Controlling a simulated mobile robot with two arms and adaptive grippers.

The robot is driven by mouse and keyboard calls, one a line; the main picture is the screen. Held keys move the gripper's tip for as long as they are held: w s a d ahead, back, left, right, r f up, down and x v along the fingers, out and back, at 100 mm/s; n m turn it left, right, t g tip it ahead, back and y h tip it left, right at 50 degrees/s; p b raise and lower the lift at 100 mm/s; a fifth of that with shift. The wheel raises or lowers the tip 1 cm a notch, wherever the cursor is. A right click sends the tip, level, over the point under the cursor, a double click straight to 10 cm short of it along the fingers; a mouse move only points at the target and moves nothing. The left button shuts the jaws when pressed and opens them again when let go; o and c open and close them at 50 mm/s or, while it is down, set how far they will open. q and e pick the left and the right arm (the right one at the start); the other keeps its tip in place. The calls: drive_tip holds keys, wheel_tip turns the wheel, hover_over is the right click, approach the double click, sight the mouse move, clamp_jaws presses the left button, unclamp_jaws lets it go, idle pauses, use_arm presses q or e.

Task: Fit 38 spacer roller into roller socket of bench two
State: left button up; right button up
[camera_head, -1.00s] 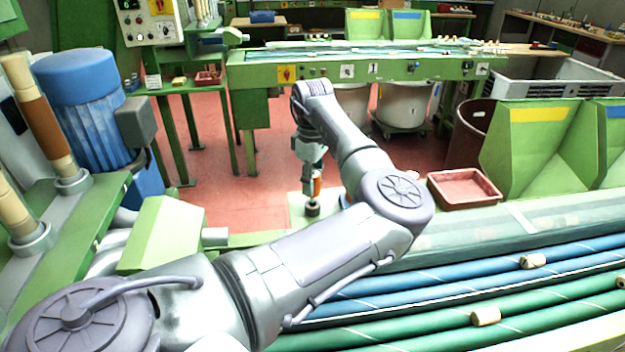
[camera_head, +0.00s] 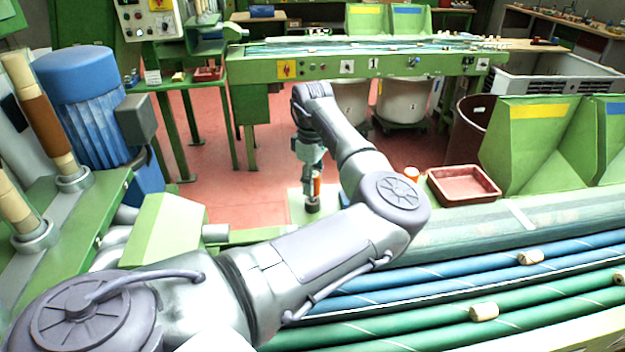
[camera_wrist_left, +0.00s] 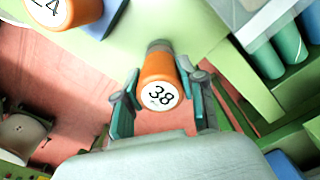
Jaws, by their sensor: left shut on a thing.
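The 38 spacer roller (camera_wrist_left: 160,82) is orange, with a white end face marked 38. My left gripper (camera_head: 312,172) is shut on it. In the wrist view its two fingers (camera_wrist_left: 166,92) stand on either side of the roller. In the head view the orange roller (camera_head: 317,187) hangs roughly upright below the gripper, with a dark grey piece (camera_head: 312,205) at its lower end. That piece is over or on a pale green surface. I cannot tell whether it is seated in a socket. My right gripper is not in view.
Another orange roller (camera_wrist_left: 66,8), its number partly cut off, stands nearby. A red tray (camera_head: 464,185) and green bins (camera_head: 540,150) are to the right. Blue and green tubes with cork pieces (camera_head: 484,311) lie in front. A green bench (camera_head: 260,72) stands behind.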

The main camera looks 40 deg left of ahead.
use_arm(q)
drive_tip(key=shift+f, duration=1)
idle(0.6)
drive_tip(key=o, duration=1.2)
drive_tip(key=shift+o, duration=0.2)
wheel_tip(320, 180, up, 12)
drive_tip(key=shift+r, duration=0.1)
